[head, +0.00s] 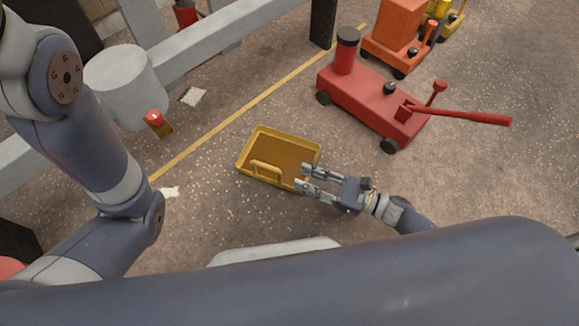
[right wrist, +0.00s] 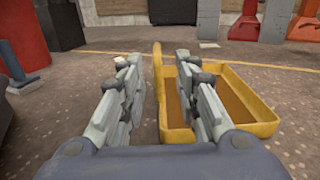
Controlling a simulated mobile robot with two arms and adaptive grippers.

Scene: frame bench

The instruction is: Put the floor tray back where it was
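The floor tray (head: 241,163) is a yellow, shallow, rectangular pan with a brown inside and a raised loop handle (head: 265,166) along its near side. It lies on the floor in the middle of the head view, and its rim shows at right in the right wrist view (right wrist: 258,131). My right gripper (head: 300,176) is at the tray's right end, fingers apart and pointing left. In the right wrist view the handle (right wrist: 157,75) stands edge-on in the gap between the fingers, seemingly just beyond the tips. My left gripper is not in view; only the left arm shows.
A yellow floor line (head: 210,133) runs behind the tray. White patches lie on the floor (head: 193,96) and (head: 170,192). A red floor jack (head: 365,105) stands behind right, its handle reaching right. A grey beam (head: 225,40) crosses the upper left. Floor around the tray is clear.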

